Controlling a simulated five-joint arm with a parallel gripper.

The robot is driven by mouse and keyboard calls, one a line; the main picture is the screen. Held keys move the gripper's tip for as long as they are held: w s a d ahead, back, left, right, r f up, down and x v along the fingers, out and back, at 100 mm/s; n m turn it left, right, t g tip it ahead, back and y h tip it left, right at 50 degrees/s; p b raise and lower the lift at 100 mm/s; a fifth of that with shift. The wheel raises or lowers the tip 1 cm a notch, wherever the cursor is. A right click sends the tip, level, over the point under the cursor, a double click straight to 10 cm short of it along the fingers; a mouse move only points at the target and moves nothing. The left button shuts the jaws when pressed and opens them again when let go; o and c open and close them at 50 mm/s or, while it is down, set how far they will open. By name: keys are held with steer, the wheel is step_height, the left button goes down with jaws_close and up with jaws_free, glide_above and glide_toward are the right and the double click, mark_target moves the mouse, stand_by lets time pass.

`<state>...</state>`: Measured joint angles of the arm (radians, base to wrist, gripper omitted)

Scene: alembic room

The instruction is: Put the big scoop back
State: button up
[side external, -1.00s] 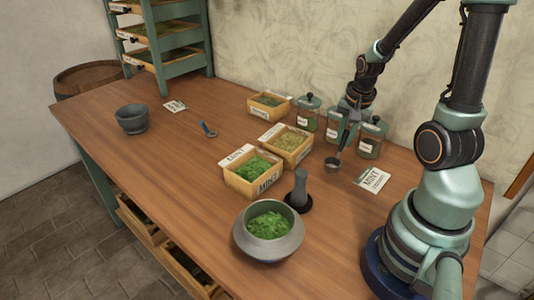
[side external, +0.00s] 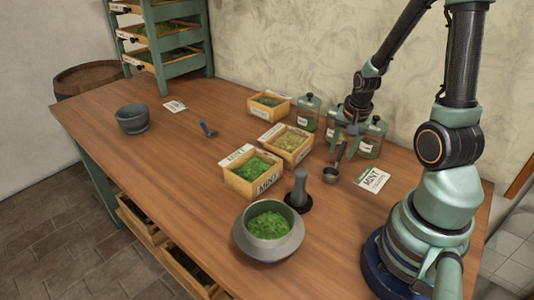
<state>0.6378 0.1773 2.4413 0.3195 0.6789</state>
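A grey metal scoop (side external: 331,175) with a dark handle is at the right of the table, beside the mint card (side external: 372,179). Its bowl is low and appears to rest on the table. Its handle slants up toward my gripper (side external: 348,137). My gripper points down just above the handle, in front of the glass jars, and its fingers look spread apart. The handle's top end is close to the fingers; the exact gap is too small to tell. A smaller scoop (side external: 208,129) with a blue handle lies at the middle back of the table.
Glass jars (side external: 370,139) stand right behind my gripper. Wooden herb boxes (side external: 253,180) are to its left. A dark pestle (side external: 299,190) stands upright near a grey bowl of green leaves (side external: 268,240). An empty mortar (side external: 132,119) is far left. The table's left middle is clear.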

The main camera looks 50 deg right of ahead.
steer(key=shift+r, duration=0.1)
steer(key=v, duration=1.2)
steer(key=w+a+r+n+t, duration=0.1)
steer(key=w+a+r+n, duration=0.1)
steer(key=a+n, duration=0.5)
steer(key=w+a+r+n+t+y, duration=0.1)
steer(key=w+a+r+n+t, duration=0.1)
steer(key=a+r+n, duration=0.3)
steer(key=a+n, duration=0.3)
steer(key=a, duration=0.3)
steer(key=shift+w+r+t, duration=0.3)
steer(key=shift+r, duration=0.05)
